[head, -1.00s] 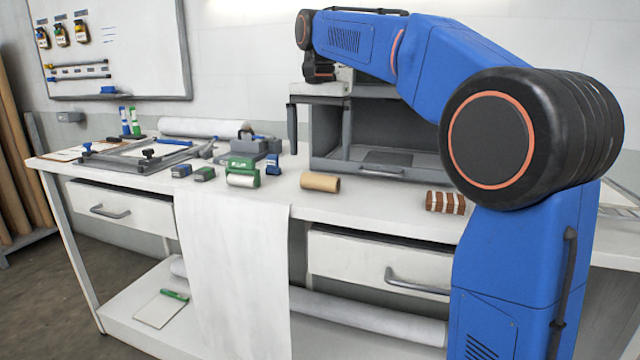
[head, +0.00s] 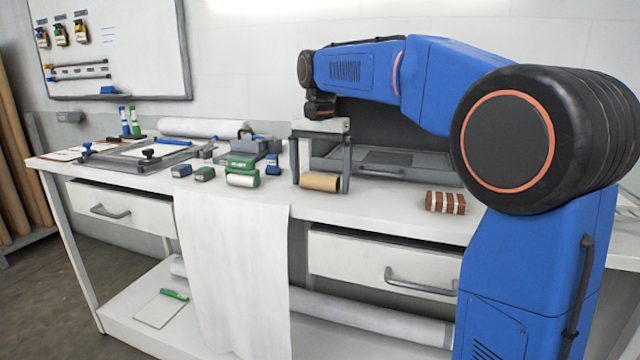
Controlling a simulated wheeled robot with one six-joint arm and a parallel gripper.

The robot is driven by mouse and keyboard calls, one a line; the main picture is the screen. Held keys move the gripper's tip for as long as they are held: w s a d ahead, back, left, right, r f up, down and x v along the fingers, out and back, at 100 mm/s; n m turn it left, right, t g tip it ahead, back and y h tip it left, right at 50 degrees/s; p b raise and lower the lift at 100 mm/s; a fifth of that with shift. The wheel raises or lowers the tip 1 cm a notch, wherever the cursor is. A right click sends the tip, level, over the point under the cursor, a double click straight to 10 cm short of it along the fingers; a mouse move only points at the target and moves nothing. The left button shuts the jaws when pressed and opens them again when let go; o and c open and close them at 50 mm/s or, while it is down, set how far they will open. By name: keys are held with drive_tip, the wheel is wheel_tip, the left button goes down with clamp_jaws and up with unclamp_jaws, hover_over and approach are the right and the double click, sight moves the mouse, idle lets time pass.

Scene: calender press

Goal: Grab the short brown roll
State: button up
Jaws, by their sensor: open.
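The short brown roll (head: 319,182) lies on its side on the white worktop, near the front edge, in the middle of the head view. My gripper (head: 320,188) is open, with its two grey fingers pointing down. One finger stands at the left end of the roll and the other at its right end, so the roll appears between them. I cannot tell whether either finger touches it.
A white sheet (head: 235,260) hangs over the front edge.

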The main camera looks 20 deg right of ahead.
drive_tip(key=c, duration=1.1)
